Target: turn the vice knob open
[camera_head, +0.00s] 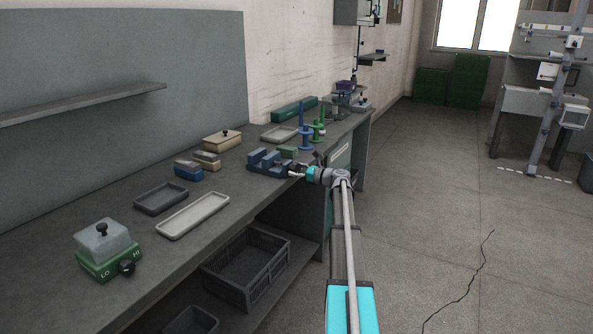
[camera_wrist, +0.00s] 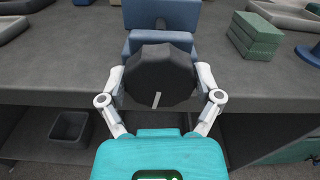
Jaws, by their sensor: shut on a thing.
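The blue vice (camera_head: 268,161) stands at the front edge of the grey workbench, and its blue body (camera_wrist: 162,16) also shows at the top middle of the wrist view. Its knob (camera_wrist: 160,78) is black and many-sided, with a short pale mark low on its face. My gripper (camera_wrist: 161,84) has one white finger on each side of the knob and is shut on it. In the head view my gripper (camera_head: 297,174) reaches the front of the vice, and the knob is too small to make out there. The vice jaws are hard to tell apart.
Green blocks (camera_wrist: 256,34) lie right of the vice. Blue and green spindle posts (camera_head: 304,128) stand behind it. Trays (camera_head: 193,215) and a green box with a LO/HI dial (camera_head: 105,250) stand along the bench to the left. A dark crate (camera_head: 247,268) sits below. The floor at right is clear.

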